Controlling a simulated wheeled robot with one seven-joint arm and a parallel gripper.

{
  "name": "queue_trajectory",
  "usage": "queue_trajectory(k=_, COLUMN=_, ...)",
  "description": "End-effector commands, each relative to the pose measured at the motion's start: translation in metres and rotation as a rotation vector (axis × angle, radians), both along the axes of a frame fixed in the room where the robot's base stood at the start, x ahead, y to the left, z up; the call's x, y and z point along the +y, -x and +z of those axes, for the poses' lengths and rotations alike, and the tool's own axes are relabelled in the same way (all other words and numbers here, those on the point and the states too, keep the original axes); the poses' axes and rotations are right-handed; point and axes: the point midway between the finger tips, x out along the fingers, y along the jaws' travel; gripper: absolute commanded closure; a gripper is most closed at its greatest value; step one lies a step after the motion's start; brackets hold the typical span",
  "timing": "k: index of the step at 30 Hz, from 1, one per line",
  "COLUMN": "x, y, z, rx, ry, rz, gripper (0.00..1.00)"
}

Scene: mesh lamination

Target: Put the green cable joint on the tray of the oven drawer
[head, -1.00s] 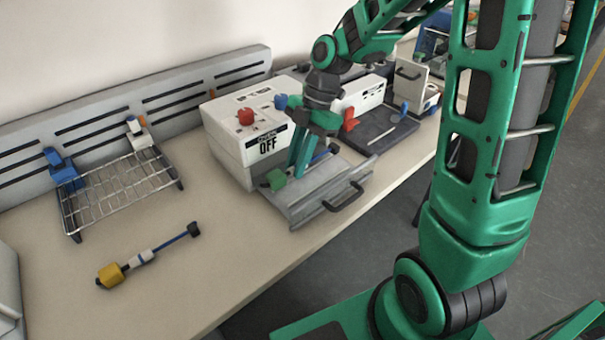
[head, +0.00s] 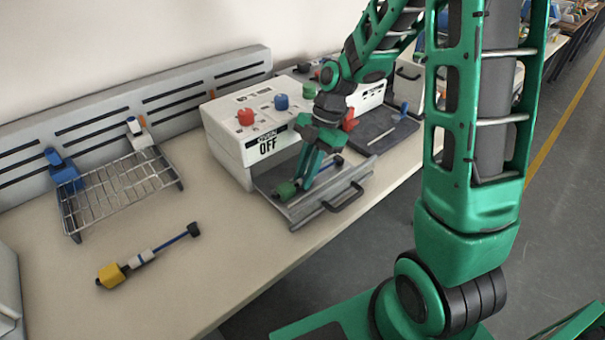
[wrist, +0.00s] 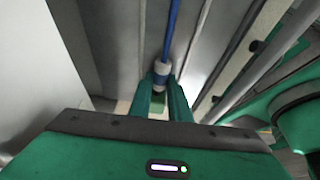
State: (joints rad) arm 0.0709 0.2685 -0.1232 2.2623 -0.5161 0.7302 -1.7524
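The green cable joint has a green end block (head: 286,190), a white and blue collar that shows in the wrist view (wrist: 161,70), and a blue cable with a dark far end. It is at the tray (head: 327,190) of the pulled-out oven drawer, low over or on its surface; I cannot tell if it touches. My gripper (head: 304,184) points down into the drawer. In the wrist view its fingers (wrist: 160,92) close in on both sides of the collar, with the cable running away from me. The fingers hide part of the joint.
The white oven (head: 232,152) stands behind the drawer, marked OFF, with red and blue knobs. The drawer handle (head: 343,200) sticks out at the front. A yellow cable joint (head: 111,275) lies on the table, below a wire rack (head: 118,190). A second machine stands to the right.

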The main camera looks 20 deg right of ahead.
Motion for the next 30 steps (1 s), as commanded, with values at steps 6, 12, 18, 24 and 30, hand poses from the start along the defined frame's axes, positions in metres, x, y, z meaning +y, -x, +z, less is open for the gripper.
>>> queue_trajectory(k=6, x=0.001, y=0.0, z=0.0, rx=0.001, ry=0.0, rz=0.001, gripper=0.76)
queue_trajectory(k=12, x=-0.001, y=-0.001, z=0.007, rx=-0.002, ry=-0.001, rz=0.0, gripper=0.76)
queue_trajectory(k=18, x=-0.013, y=-0.005, z=0.037, rx=-0.004, ry=0.001, rz=-0.001, gripper=0.76)
queue_trajectory(k=24, x=-0.028, y=-0.01, z=0.074, rx=-0.003, ry=0.0, rz=0.0, gripper=0.76)
queue_trajectory(k=30, x=-0.039, y=-0.014, z=0.101, rx=-0.002, ry=-0.001, rz=0.0, gripper=0.76)
